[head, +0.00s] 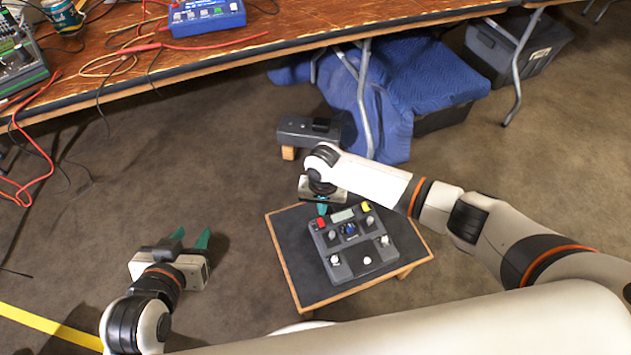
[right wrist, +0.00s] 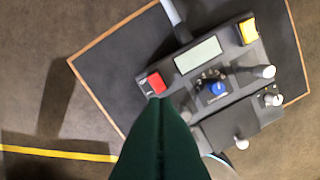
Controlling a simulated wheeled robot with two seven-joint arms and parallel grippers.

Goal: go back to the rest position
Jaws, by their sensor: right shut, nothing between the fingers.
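My left gripper (head: 191,238) is at the left in the head view, over the floor, with its two teal fingers apart and nothing between them. My right gripper (head: 322,208) is above the far left edge of a dark control box (head: 350,250), close to its red button (head: 320,222). Its fingers are shut and empty. In the right wrist view, the dark green fingers (right wrist: 168,108) cover the lower middle, with their tip just below the red button (right wrist: 157,83). I cannot tell whether they touch the box.
The control box lies on a small wood-edged table (head: 290,262) with a yellow button (head: 366,207), screen, blue knob and levers. Beyond stands a grey device (head: 303,131). A workbench (head: 290,28) with cables and a blue meter (head: 207,18) crosses the back. Floor between the grippers is clear.

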